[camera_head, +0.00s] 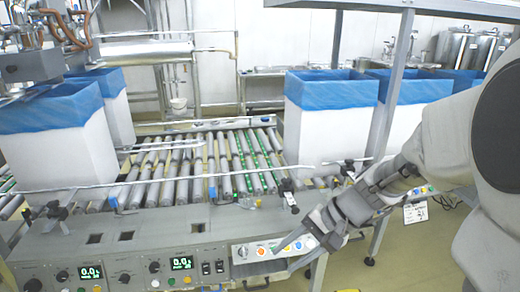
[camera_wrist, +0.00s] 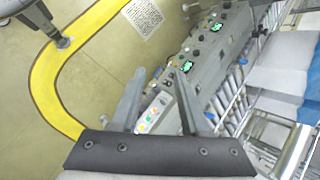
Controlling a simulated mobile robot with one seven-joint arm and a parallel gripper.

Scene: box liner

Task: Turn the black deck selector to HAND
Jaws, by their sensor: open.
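My gripper (camera_head: 302,236) reaches down from the right to the white button panel (camera_head: 250,258) at the front of the conveyor. In the wrist view my gripper (camera_wrist: 160,72) is open, its two grey fingers spread with nothing between them. The white panel (camera_wrist: 148,121) shows between and below the fingertips, with several coloured buttons on it. In the head view an orange button (camera_head: 261,250) is left of the fingers, which cover part of the panel. I cannot tell which control is the black deck selector; labels are too small to read. I cannot tell whether the fingers touch the panel.
A grey control console (camera_head: 120,245) with black knobs and green displays (camera_head: 180,263) extends left. Behind it lies a roller conveyor (camera_head: 190,175). White boxes with blue liners (camera_head: 330,115) stand on it. A post (camera_head: 388,100) rises near my arm.

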